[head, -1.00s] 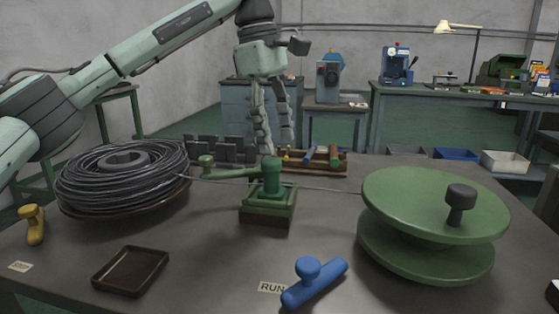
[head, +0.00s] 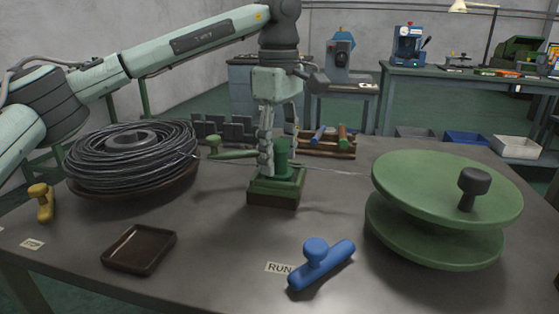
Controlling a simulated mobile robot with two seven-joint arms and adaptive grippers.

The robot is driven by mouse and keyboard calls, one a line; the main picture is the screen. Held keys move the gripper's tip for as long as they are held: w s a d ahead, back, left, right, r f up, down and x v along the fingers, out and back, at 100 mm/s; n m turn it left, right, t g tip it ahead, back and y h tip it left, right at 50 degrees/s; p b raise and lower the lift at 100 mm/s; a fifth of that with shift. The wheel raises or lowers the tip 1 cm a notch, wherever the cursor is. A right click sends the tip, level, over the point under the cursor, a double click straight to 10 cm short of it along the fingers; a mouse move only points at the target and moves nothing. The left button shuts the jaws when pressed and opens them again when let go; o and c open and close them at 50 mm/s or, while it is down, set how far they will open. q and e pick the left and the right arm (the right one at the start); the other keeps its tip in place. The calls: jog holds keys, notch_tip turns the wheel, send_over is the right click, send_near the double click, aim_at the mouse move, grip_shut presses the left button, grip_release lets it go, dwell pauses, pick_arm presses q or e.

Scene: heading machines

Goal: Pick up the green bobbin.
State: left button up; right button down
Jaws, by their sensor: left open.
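A large green spool (head: 440,185) with two round discs and a dark knob (head: 474,183) stands at the right of the table. Which of these is the bobbin, I cannot tell for certain. My left gripper (head: 279,160) points down, open, its fingers at the green post; contact is unclear. My right gripper is out of view.
A dark wire coil (head: 130,160) sits at the left, its wire running to the green post and towards the spool. A brown tray (head: 139,249), a yellow handle (head: 41,203) and a blue handle (head: 321,263) are near the front.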

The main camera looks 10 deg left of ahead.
pick_arm(q)
grip_shut()
dwell(0.3)
jog(key=shift+r, duration=0.15)
